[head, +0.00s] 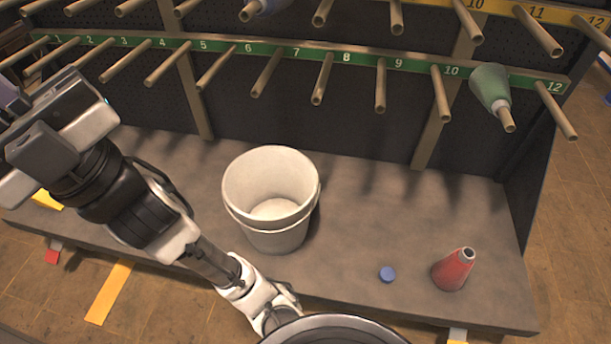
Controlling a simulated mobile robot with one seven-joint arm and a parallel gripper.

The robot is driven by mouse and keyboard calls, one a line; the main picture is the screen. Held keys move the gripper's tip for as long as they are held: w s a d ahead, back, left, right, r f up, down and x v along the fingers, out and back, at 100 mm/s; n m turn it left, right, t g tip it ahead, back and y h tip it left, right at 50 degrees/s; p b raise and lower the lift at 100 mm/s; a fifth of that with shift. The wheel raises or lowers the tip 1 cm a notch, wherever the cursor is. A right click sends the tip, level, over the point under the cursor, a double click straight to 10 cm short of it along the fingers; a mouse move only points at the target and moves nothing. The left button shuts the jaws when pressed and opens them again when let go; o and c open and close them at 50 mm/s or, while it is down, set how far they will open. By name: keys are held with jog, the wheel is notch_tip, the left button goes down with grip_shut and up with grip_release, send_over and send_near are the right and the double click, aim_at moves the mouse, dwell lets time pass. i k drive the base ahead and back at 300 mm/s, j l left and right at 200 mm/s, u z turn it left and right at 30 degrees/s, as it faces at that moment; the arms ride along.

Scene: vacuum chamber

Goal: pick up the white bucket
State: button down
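The white bucket (270,192) stands upright on the grey shelf, left of the middle of the head view. I see into its open top, and it looks empty. My arm reaches from the bottom middle up to the left edge. My gripper (38,155) is at that left edge, left of the bucket and apart from it. Its fingers cannot be made out clearly, so I cannot tell whether it is open or shut.
A red cone (453,270) and a small blue cap (387,273) sit on the shelf (400,215) to the right. Numbered pegs jut out above the bucket, and a green cone (490,88) hangs on one. The shelf right of the bucket is mostly clear.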

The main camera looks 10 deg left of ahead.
aim_at(270, 190)
jog(key=u, duration=0.6)
jog(key=i+j+z, duration=0.5)
jog(key=i+j, duration=0.25)
